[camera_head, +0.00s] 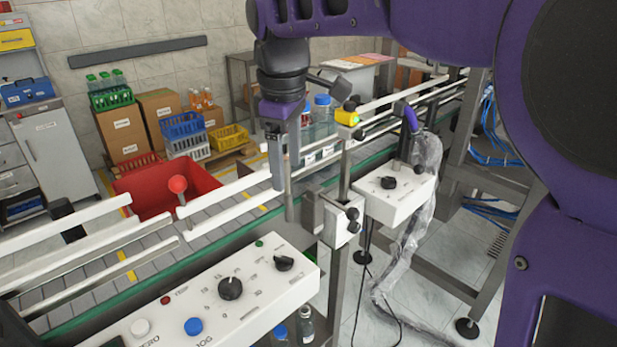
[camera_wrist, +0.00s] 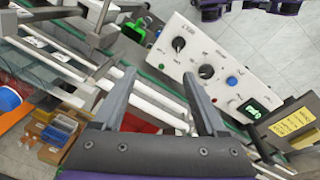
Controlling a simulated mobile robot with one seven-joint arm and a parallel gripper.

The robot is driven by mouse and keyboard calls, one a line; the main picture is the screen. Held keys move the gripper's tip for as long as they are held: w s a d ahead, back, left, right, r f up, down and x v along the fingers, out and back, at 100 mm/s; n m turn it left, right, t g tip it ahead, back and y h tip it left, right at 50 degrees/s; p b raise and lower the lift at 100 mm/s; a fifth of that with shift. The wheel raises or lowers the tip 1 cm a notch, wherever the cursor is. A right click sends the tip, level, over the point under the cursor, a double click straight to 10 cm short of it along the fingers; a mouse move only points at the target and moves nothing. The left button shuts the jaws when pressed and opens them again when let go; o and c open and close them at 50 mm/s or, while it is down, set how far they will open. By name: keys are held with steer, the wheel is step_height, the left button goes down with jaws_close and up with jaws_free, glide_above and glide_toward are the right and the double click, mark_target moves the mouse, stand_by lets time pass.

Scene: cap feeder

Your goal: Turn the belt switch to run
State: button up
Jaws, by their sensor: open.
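A long white control panel (camera_head: 215,300) lies at the lower front and also shows in the wrist view (camera_wrist: 222,62). A black rotary switch (camera_head: 283,263) sits near its far end by a green lamp; I cannot read its label. In the wrist view this switch (camera_wrist: 178,44) is at the panel's upper left. A larger black dial (camera_head: 230,288) with a number scale stands beside it, also in the wrist view (camera_wrist: 206,72). My gripper (camera_head: 285,202) is open and empty, pointing down above and behind the panel. Its fingers (camera_wrist: 160,76) are apart, touching no knob.
White guide rails (camera_head: 225,202) and the conveyor run behind the panel. A smaller white box with a knob (camera_head: 395,200) is to the right, by a post and clamp (camera_head: 343,222). A red bin (camera_head: 165,188) lies behind the conveyor.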

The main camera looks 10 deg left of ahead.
mark_target(283, 257)
steer(key=shift+g, duration=0.6)
steer(key=f+b, duration=0.1)
steer(key=f, duration=0.5)
steer(key=s+f+b, duration=0.1)
steer(key=f, duration=0.5)
steer(key=s+a+f+b, duration=0.1)
steer(key=f, duration=0.5)
steer(key=shift+s+f, duration=0.2)
steer(key=shift+a, duration=0.1)
jaws_close()
